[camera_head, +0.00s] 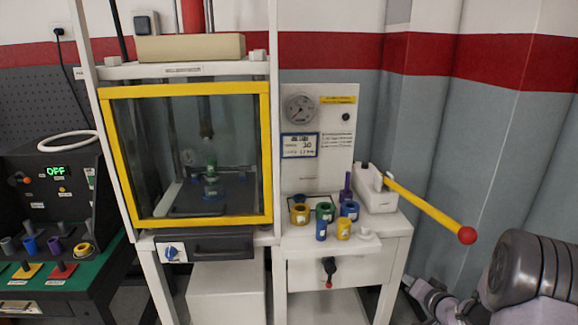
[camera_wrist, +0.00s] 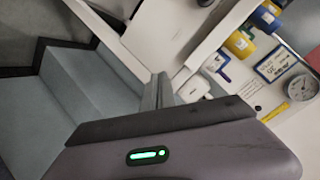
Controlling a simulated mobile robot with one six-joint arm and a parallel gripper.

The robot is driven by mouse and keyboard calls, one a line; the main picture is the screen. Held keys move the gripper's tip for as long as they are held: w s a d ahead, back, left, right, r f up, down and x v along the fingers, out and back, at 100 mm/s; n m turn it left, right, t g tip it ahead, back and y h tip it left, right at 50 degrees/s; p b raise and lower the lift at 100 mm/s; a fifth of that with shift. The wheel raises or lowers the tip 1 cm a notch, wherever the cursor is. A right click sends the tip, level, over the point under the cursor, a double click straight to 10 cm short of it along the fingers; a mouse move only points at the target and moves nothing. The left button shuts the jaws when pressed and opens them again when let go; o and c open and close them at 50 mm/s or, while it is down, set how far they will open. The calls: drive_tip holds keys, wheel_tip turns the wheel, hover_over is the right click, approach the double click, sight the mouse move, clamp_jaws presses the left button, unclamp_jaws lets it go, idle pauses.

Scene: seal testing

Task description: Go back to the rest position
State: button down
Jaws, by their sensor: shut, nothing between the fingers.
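My gripper (camera_wrist: 157,92) shows in the wrist view, its fingers together and empty, over the bare floor and wall beside the white bench. In the head view, my arm (camera_head: 525,268) is at the lower right, clear of the bench and the lever. I cannot clearly make out the fingertips there. No object is held.
The white bench (camera_head: 385,228) carries several coloured rings and cylinders and a yellow lever (camera_head: 425,207) with a red knob that juts right. Left of it stands a yellow-framed glass cabinet (camera_head: 187,90), closed. A black control box (camera_head: 50,190) reads OFF.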

drive_tip(key=s+a+r+g+h, duration=0.1)
drive_tip(key=s+a+r+h, duration=0.15)
drive_tip(key=r, duration=0.55)
drive_tip(key=s+a+r+g+h, duration=0.15)
drive_tip(key=s+r, duration=0.25)
drive_tip(key=r, duration=0.4)
drive_tip(key=s+a+r+g+y, duration=0.1)
drive_tip(key=s+a, duration=0.5)
drive_tip(key=s, duration=0.4)
drive_tip(key=s+a+r+n+g+y, duration=0.1)
drive_tip(key=s+a+r+g+y, duration=0.1)
drive_tip(key=s+a, duration=0.5)
drive_tip(key=s+a+r+n+g+y, duration=0.1)
drive_tip(key=s+a, duration=0.6)
drive_tip(key=s, duration=0.6)
drive_tip(key=shift+a+r+y, duration=0.25)
drive_tip(key=shift+y, duration=0.15)
drive_tip(key=shift+g, duration=0.25)
